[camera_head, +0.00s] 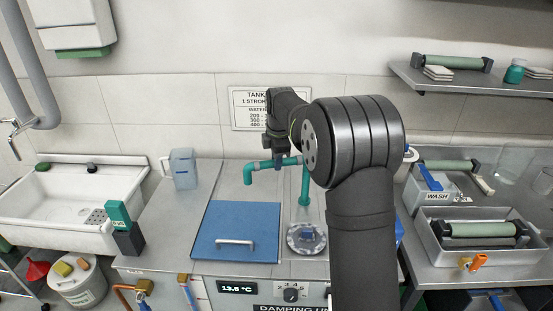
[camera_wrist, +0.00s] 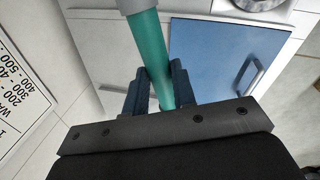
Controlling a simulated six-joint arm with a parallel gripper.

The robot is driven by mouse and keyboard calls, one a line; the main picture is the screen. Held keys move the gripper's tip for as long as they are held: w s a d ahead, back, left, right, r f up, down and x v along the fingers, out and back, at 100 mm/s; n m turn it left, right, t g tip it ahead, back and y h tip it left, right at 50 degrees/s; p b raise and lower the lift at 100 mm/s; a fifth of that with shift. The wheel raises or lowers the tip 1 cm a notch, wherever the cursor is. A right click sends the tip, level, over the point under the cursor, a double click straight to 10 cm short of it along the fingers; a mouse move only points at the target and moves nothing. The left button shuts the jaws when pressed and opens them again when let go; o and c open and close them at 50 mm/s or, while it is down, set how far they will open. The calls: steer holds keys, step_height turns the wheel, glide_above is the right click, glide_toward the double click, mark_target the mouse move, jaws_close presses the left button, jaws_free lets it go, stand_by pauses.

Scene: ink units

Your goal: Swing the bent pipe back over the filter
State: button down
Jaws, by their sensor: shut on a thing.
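The teal bent pipe (camera_head: 263,164) runs level from its upright teal post (camera_head: 304,186) out to the left. Its downturned end hangs near the back edge of the blue lid (camera_head: 225,222), left of the filter. The filter (camera_head: 307,239) looks like a round, clear-topped unit set in the steel top, in front of the post. My gripper (camera_head: 270,146) is at the pipe from above, partly hidden by my arm. In the wrist view, the fingers of my gripper (camera_wrist: 160,75) are shut on the teal pipe (camera_wrist: 149,48), one on each side.
The blue lid has a raised metal handle (camera_head: 235,242). A clear jug (camera_head: 183,168) stands to the left, near the white sink (camera_head: 75,200). A wall sign (camera_head: 250,108) hangs behind my gripper. The wash trays (camera_head: 470,240) are to the right, beyond my arm.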

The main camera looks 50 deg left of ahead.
steer(key=w+d+n+g, duration=0.1)
steer(key=d+n+g, duration=0.1)
steer(key=d+n, duration=0.9)
steer(key=shift+w+n, duration=0.15)
steer(key=shift+n, duration=1.05)
steer(key=shift+d, duration=0.1)
steer(key=c, duration=1.2)
jaws_free()
steer(key=shift+r, duration=0.1)
steer(key=d+r, duration=0.1)
steer(key=r, duration=0.4)
steer(key=w+r, duration=0.1)
steer(key=r, duration=0.5)
steer(key=w+d+r, duration=0.1)
steer(key=r, duration=0.5)
steer(key=shift+d, duration=0.3)
